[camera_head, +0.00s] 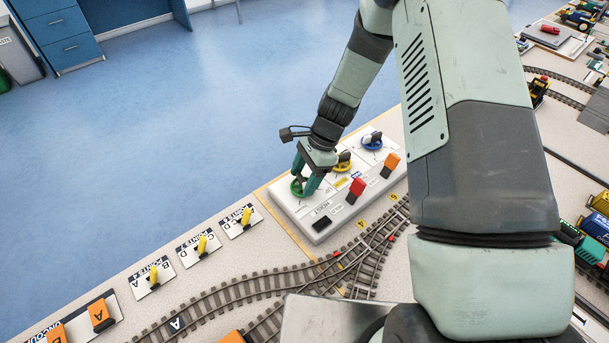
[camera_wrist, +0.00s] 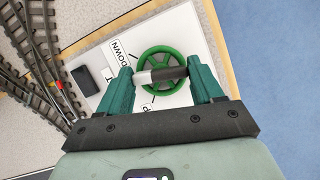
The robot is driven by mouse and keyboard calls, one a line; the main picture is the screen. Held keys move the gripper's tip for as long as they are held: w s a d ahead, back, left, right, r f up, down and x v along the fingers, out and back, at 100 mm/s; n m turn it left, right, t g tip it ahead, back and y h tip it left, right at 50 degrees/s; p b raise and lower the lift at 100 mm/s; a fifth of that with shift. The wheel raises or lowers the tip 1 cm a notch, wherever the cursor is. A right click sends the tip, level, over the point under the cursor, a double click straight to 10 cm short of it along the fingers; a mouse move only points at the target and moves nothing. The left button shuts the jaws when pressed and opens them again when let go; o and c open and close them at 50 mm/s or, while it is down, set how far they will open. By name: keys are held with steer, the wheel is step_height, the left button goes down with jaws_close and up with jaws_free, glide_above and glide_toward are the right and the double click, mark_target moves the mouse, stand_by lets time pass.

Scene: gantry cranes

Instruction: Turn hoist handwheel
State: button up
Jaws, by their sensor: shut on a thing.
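A green handwheel (camera_wrist: 152,95) with spokes lies on a white panel (camera_head: 323,228), beside the printed words "UP" and "DOWN". In the head view the green handwheel (camera_head: 296,187) is at the panel's left end, partly covered by my fingers. My gripper (camera_wrist: 161,75) has its two teal fingers on either side of the wheel. My gripper is shut on the wheel, but the exact contact is hard to make out.
The panel also carries a yellow handwheel (camera_head: 343,166), a blue handwheel (camera_head: 372,145), a red switch (camera_head: 356,187) and an orange switch (camera_head: 389,160). A black block (camera_wrist: 88,80) sits near the green wheel. Model railway tracks (camera_head: 256,285) run along the panel's near side.

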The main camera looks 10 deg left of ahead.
steer(key=shift+n, duration=0.3)
steer(key=n, duration=0.2)
steer(key=n+g+h, duration=0.1)
steer(key=n, duration=0.2)
steer(key=shift+w+g+h, duration=0.15)
steer(key=shift+g+h, duration=0.15)
steer(key=n+h, duration=0.1)
steer(key=n, duration=0.2)
steer(key=n+h, duration=0.1)
steer(key=n, duration=0.3)
steer(key=shift+a+g+h, duration=0.2)
steer(key=shift+g+h, duration=0.1)
steer(key=o, duration=1.1)
steer(key=shift+c, duration=0.2)
steer(key=shift+r, duration=0.1)
steer(key=v, duration=1)
steer(key=shift+w+r, duration=0.2)
steer(key=shift+r, duration=0.05)
